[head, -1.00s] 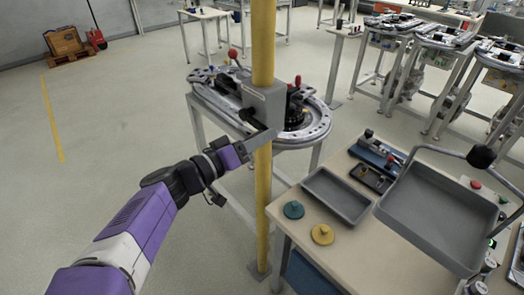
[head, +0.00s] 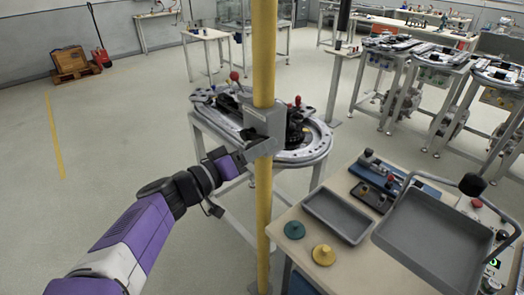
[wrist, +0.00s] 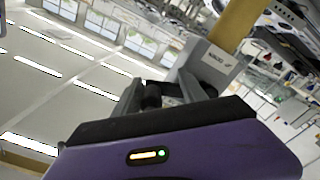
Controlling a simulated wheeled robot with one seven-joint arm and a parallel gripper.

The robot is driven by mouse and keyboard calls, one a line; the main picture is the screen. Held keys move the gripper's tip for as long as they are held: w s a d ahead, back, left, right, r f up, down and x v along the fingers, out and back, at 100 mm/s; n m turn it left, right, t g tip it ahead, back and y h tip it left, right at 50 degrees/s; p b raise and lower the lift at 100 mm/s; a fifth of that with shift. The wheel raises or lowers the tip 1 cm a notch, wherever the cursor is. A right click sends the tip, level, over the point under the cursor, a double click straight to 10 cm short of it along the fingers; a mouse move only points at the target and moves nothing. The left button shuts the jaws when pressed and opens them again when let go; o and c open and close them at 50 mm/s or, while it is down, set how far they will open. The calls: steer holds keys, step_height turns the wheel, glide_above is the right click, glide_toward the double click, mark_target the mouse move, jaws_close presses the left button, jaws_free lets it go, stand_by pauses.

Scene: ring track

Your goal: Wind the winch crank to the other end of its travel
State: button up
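The winch is a grey box (head: 264,122) fixed to a yellow post (head: 263,60). Its crank is a flat grey arm (head: 266,147) just below the box, pointing down toward the front. My gripper (head: 238,160) reaches in from the left and meets the crank's outer end. In the wrist view, the two grey fingers (wrist: 165,90) stand on either side of a dark crank handle (wrist: 153,94) and appear closed on it. The grey plate with lettering (wrist: 217,64) lies just beyond the fingers. The handle is mostly hidden in the head view.
An oval ring track (head: 310,150) on a stand is behind the post. A workbench at the right holds a grey tray (head: 338,214), green (head: 294,230) and yellow (head: 323,255) discs, and a larger raised tray (head: 430,245).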

steer(key=shift+s+f, duration=0.25)
stand_by(0.3)
steer(key=b+v, duration=0.2)
steer(key=v, duration=0.5)
steer(key=shift+s+a, duration=0.15)
steer(key=shift+a, duration=0.2)
steer(key=shift+o, duration=0.4)
